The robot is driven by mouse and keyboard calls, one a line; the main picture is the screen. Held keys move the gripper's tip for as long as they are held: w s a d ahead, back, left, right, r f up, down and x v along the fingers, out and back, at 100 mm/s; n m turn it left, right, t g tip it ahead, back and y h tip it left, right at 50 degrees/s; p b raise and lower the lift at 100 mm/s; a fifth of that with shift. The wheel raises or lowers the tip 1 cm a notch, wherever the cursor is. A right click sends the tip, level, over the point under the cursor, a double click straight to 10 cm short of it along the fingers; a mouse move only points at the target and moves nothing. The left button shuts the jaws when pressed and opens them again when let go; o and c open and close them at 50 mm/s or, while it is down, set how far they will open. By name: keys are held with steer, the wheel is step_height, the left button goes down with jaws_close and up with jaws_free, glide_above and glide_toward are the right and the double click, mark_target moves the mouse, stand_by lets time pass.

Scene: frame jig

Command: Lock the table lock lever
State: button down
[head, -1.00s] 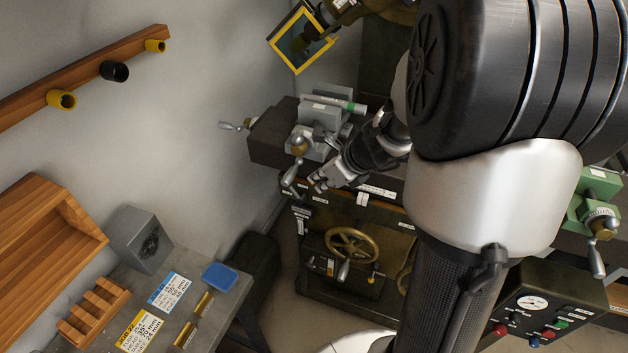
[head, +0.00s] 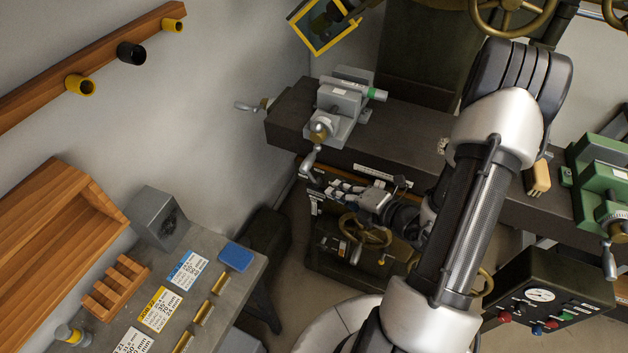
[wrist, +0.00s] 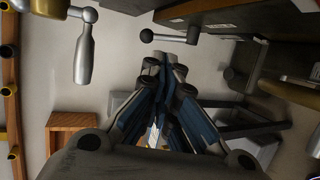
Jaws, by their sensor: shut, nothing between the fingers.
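My gripper (head: 335,187) is just below the front edge of the dark machine table (head: 420,150), above the brass handwheel. In the wrist view my gripper (wrist: 166,76) has its fingers together with nothing between them.
The vise crank handle (head: 308,160) hangs close above and left of my gripper; it also shows in the wrist view (wrist: 83,55). A grey vise (head: 342,105) stands on the table. The brass handwheel (head: 365,230) is below. A workbench (head: 215,240) is at lower left.

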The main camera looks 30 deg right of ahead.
mark_target(314, 181)
steer(key=b+x, duration=0.1)
steer(key=x, duration=0.8)
steer(key=shift+f, duration=0.1)
